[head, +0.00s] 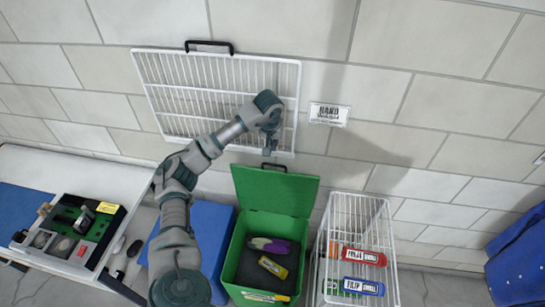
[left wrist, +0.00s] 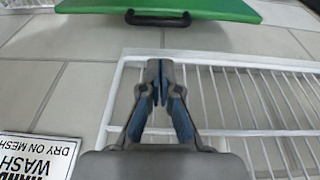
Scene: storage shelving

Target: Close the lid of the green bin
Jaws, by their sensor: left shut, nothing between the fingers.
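The green bin (head: 228,262) stands on the floor near the wall, between a blue box and a white wire basket. Its green lid (head: 275,192) is open, standing up at the back of the bin, and a dark handle (head: 274,166) sits on its upper edge. In the left wrist view the lid (left wrist: 200,8) and its black handle (left wrist: 158,18) show at the top. My left gripper (head: 268,148) is just above the handle, before the wall rack. In the wrist view its fingertips (left wrist: 159,72) are together and empty, apart from the handle. My right gripper is not in view.
A white wire rack (head: 180,95) hangs on the wall behind the gripper. The bin holds a purple item (head: 268,245) and a yellow item (head: 272,267). The blue box (head: 210,235) is left, the wire basket (head: 345,205) right. An open case (head: 75,235) lies on a bench.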

